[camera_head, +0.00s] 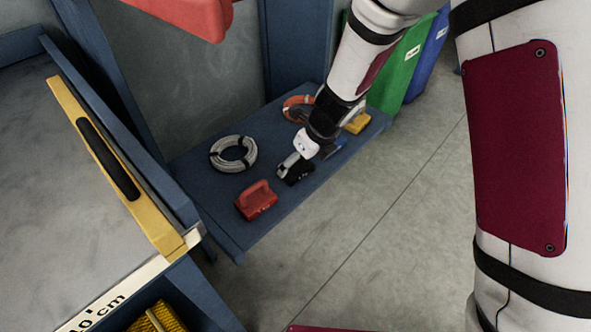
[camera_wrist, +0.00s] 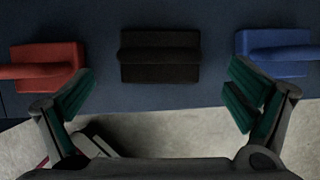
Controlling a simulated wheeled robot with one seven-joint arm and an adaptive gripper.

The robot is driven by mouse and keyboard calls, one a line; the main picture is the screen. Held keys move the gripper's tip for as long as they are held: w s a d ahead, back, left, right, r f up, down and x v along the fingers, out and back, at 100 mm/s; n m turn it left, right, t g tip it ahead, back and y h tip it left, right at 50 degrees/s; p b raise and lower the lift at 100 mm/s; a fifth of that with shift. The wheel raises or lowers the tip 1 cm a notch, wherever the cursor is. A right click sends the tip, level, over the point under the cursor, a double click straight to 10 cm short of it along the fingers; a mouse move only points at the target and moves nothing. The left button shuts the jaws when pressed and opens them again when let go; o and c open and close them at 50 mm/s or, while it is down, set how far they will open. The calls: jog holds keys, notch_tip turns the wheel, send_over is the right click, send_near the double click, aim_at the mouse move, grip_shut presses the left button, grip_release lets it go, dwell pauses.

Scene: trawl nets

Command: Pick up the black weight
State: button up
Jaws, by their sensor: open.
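The black weight (camera_wrist: 160,54) sits on the blue shelf, in the upper middle of the wrist view. It is a dark block with a raised handle bar across it. In the head view the black weight (camera_head: 296,170) shows partly behind my gripper (camera_head: 290,165). My gripper also shows in the wrist view (camera_wrist: 158,102), open, with green-lined fingers wide apart. Its fingertips lie on either side of the black weight and nearer the shelf edge, with nothing between them. I cannot tell the exact height gap.
A red weight (camera_head: 257,201) stands left of the black one, and a blue weight (camera_wrist: 275,52) right of it. The blue shelf (camera_head: 205,190) also holds a grey rope coil (camera_head: 233,154), an orange coil (camera_head: 297,108) and a yellow weight (camera_head: 357,123). Open floor (camera_head: 400,220) lies in front.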

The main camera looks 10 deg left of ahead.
aim_at(296, 167)
jog(key=b+x, duration=0.2)
jog(key=x, duration=0.2)
jog(key=shift+w+r, duration=0.1)
jog(key=shift+r, duration=0.1)
jog(key=c, duration=2)
